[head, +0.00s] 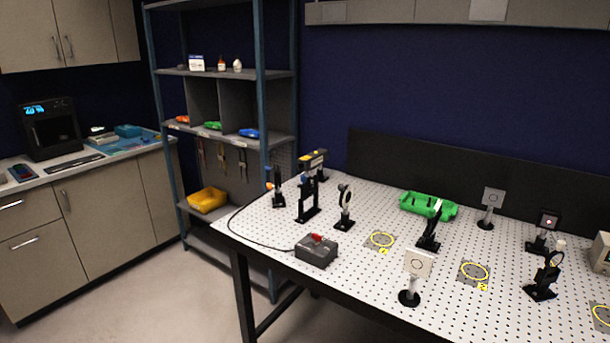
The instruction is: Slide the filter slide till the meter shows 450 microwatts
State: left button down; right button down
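Neither of my grippers shows in the head view. The optical table (360,240) fills the right half, with several black-mounted optics on it. I cannot tell which part is the filter slide. A dark square head with a small red spot (548,222) stands on a post at the right. A beige box (602,252) is cut off by the right edge; it may be the meter, but no reading shows. A black and yellow device (313,160) stands on a mount at the table's far left end.
A grey box with a red top part (317,249) sits near the table's left front edge, with a black cable. A white square target (418,264) stands at the front. A green tray (428,205) lies farther back. Shelving (228,72) and a counter (90,166) stand left; floor between is clear.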

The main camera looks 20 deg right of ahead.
aim_at(433, 214)
jog(key=l+z, duration=0.1)
jog(key=z, duration=0.4)
jog(key=l+z, duration=0.1)
jog(key=z, duration=0.85)
jog(key=i+j+z, duration=0.2)
jog(key=i, duration=0.15)
